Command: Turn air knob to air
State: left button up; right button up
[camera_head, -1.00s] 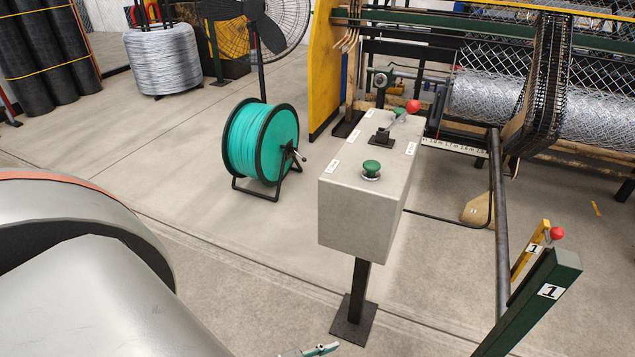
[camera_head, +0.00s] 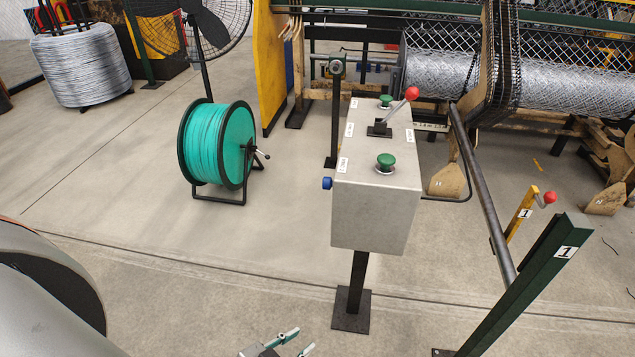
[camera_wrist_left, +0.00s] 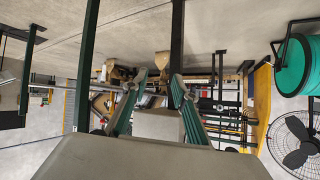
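A grey control box (camera_head: 375,205) stands on a black post in the head view. A small blue knob (camera_head: 327,183) sticks out of its left side. On top are a near green button (camera_head: 385,161), a far green button (camera_head: 386,99) and a lever with a red ball (camera_head: 411,93). The box's white labels are too small to read, so I cannot tell for sure which control is the air knob. My left gripper (camera_head: 298,342) is at the bottom edge, below and left of the box, apart from it. Its fingers are spread and empty in the left wrist view (camera_wrist_left: 153,76). My right gripper is out of view.
A teal reel (camera_head: 218,145) stands on the floor left of the box. A green post (camera_head: 530,280) and a dark bar (camera_head: 483,195) are at the right. The weaving machine (camera_head: 440,75) is behind. The floor between reel and box is clear.

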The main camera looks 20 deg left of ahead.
aim_at(327, 181)
jog(key=j, duration=0.45)
jog(key=k+j, duration=0.15)
jog(key=j, duration=0.75)
jog(key=k, duration=0.05)
